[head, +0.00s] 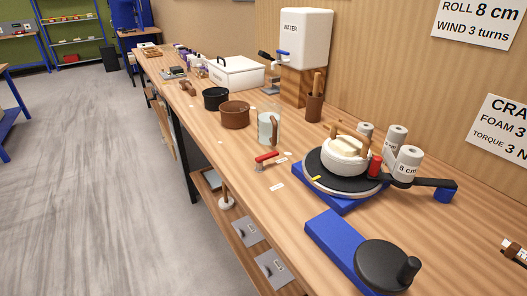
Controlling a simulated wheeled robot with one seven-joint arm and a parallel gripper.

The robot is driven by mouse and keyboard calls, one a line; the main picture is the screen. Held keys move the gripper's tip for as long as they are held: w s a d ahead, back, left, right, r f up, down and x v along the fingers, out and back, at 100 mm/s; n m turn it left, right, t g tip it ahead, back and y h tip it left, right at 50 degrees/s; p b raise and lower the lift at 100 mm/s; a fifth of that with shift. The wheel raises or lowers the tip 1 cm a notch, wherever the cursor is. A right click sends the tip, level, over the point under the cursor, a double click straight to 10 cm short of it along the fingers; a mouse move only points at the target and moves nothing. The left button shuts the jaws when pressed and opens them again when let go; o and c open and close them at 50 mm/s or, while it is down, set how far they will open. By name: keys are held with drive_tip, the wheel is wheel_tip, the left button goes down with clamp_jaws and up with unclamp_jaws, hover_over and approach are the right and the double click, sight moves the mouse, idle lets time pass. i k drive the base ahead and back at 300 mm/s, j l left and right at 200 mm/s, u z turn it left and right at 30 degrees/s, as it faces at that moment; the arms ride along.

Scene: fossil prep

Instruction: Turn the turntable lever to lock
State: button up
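The turntable (317,186) stands on the bench at right centre, a dark round plate with a pale rim and a yellow mark on a blue base (330,200). A white rounded piece (345,167) with light wooden bits on top sits on it. A red upright handle (375,167) stands at the plate's right side. A black arm (425,182) reaches right from there over a small blue block (445,195). I cannot tell which of these is the lever, or whether it is locked. My gripper is not in view.
A blue block with a black knobbed wheel (382,264) stands in front of the turntable. White rolls (396,138) stand behind it. A red-handled tool (266,157), a glass jar (269,128) and brown pot (235,115) stand to the left. The floor (100,180) left of the bench is clear.

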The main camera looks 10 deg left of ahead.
sight(259, 160)
drive_tip(key=j+u, duration=0.15)
drive_tip(key=u, duration=0.2)
drive_tip(key=i+u, duration=0.15)
drive_tip(key=u, duration=0.2)
drive_tip(key=i+j+u, duration=0.4)
drive_tip(key=i, duration=0.35)
drive_tip(key=i+j+u, duration=0.2)
drive_tip(key=i, duration=0.2)
drive_tip(key=i+j, duration=0.15)
drive_tip(key=i, duration=0.25)
drive_tip(key=i+j, duration=0.15)
drive_tip(key=i, duration=0.25)
drive_tip(key=k+l, duration=0.35)
drive_tip(key=l+u, duration=0.05)
drive_tip(key=l, duration=0.1)
